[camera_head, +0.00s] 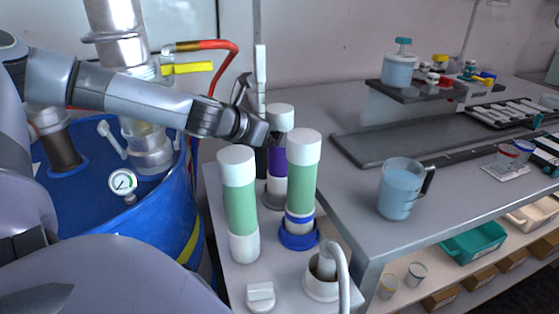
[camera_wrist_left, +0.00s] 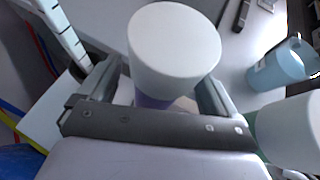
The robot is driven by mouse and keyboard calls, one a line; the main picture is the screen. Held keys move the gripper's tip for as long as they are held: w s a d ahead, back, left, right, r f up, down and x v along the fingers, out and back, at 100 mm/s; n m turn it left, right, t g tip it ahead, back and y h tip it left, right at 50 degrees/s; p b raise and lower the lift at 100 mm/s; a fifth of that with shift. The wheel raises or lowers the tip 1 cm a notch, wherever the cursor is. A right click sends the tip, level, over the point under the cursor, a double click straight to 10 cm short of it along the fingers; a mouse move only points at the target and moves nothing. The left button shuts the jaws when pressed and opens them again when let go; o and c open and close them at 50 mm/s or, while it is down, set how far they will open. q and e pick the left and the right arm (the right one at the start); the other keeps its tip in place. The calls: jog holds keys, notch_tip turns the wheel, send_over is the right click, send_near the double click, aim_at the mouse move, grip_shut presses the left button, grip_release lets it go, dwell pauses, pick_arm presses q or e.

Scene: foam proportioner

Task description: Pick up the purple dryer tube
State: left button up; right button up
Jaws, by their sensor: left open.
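The purple dryer tube (camera_head: 277,161) stands upright behind two green tubes, with a white cap and a grey base. It is partly hidden by a green tube and my gripper. My left gripper (camera_head: 260,130) is at its upper part, coming from the left. In the left wrist view, the white cap (camera_wrist_left: 174,48) of the tube lies between the two fingers of my left gripper (camera_wrist_left: 158,88), which is open. A strip of purple shows below the cap. Whether either finger touches the tube cannot be seen. My right gripper is in neither view.
Two green tubes (camera_head: 240,205) (camera_head: 301,180) stand close in front of the purple one. A white thin upright piece (camera_head: 261,75) rises just behind. A blue drum (camera_head: 188,215) is at the left. A beaker of blue liquid (camera_head: 398,190) stands on the bench at the right.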

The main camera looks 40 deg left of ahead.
pick_arm(q)
jog(key=shift+w+f, duration=0.3)
jog(key=shift+w, duration=0.2)
jog(key=c, duration=1.5)
jog(key=shift+r, duration=0.1)
grip_shut()
